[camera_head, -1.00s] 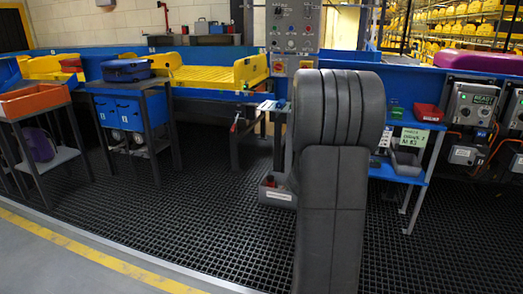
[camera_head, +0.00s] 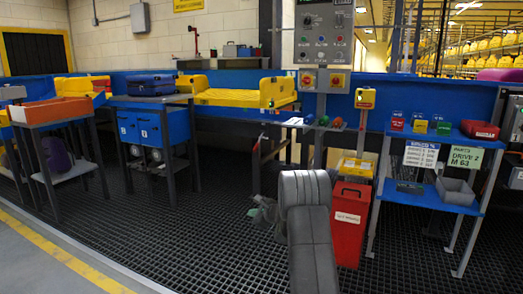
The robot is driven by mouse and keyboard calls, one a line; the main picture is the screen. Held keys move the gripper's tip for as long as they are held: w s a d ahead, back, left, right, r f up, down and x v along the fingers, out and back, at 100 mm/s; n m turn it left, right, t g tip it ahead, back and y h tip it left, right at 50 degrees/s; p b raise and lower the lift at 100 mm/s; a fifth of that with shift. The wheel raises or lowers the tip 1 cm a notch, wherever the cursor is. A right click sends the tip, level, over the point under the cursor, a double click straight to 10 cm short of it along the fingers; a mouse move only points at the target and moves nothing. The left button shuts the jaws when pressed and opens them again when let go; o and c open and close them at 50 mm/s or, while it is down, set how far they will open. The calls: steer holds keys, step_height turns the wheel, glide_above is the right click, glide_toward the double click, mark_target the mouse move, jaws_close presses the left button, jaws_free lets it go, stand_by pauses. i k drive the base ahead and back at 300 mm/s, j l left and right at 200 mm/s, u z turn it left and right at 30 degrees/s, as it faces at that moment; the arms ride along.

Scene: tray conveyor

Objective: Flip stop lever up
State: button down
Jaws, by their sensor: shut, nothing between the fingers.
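My arm rises from the bottom of the head view, right of the middle. A small grey end piece shows left of its top, and I take it as my gripper (camera_head: 262,212); it is shut and empty, over the black grid floor and apart from the conveyor and panel. I cannot say for sure which part is the stop lever. A grey control panel (camera_head: 324,45) with knobs and buttons stands beyond my arm.
A yellow tray (camera_head: 235,97) lies on the blue conveyor (camera_head: 220,133). A blue case (camera_head: 150,84) sits on a stand to the left. A red bin (camera_head: 349,225) stands right of my arm, beside a blue shelf (camera_head: 445,196).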

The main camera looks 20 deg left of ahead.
mark_target(257, 145)
steer(key=i+j, duration=0.15)
steer(key=i, duration=0.4)
steer(key=i+j+u, duration=0.1)
steer(key=i, duration=0.45)
steer(key=i+j, duration=0.15)
steer(key=i, duration=0.4)
